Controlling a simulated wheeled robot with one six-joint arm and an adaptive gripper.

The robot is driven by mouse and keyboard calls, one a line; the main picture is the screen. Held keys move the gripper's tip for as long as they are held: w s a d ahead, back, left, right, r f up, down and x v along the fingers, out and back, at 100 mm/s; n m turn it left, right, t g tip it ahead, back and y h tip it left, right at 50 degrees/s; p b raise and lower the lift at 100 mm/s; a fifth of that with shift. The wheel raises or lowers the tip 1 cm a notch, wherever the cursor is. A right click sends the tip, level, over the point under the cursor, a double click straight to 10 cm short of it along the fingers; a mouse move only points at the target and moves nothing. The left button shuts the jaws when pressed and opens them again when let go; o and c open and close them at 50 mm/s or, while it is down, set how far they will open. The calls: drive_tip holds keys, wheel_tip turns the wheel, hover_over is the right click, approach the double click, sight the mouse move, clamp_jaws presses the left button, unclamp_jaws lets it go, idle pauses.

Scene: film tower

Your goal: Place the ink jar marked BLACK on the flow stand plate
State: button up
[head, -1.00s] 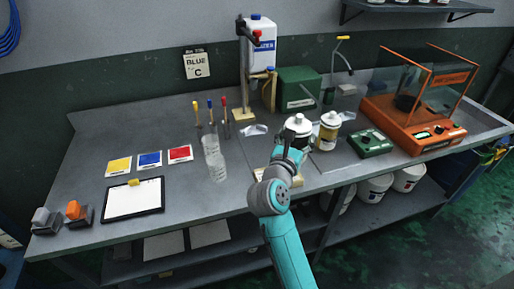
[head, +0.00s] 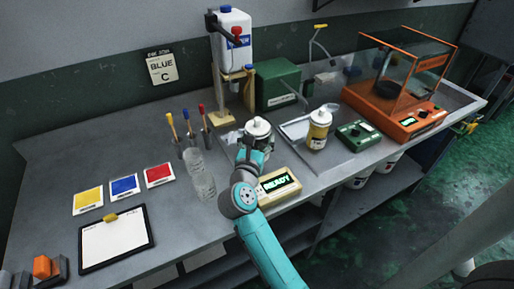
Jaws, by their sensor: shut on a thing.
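A jar with a white lid (head: 258,127) is held at the end of my arm, over the bench in front of the stand. Its label is not readable here, so I cannot confirm BLACK. My gripper (head: 252,146) is shut on this jar; the fingers are small and partly hidden by my wrist. The wooden stand, which I take for the flow stand (head: 216,75), has an upright post and a base plate (head: 221,118), just behind and left of the jar. The jar hides part of the bench near the plate.
A yellow-labelled jar (head: 319,131) stands on a metal tray (head: 340,152) to the right. A READY display device (head: 278,186) lies close in front. A water container (head: 235,38) and green box (head: 278,84) are behind.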

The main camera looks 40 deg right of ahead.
sight(258, 148)
drive_tip(key=shift+f, duration=1.8)
drive_tip(key=shift+f, duration=0.2)
drive_tip(key=o, duration=1.5)
drive_tip(key=shift+o, duration=0.2)
drive_tip(key=shift+r, duration=0.15)
drive_tip(key=v, duration=1.2)
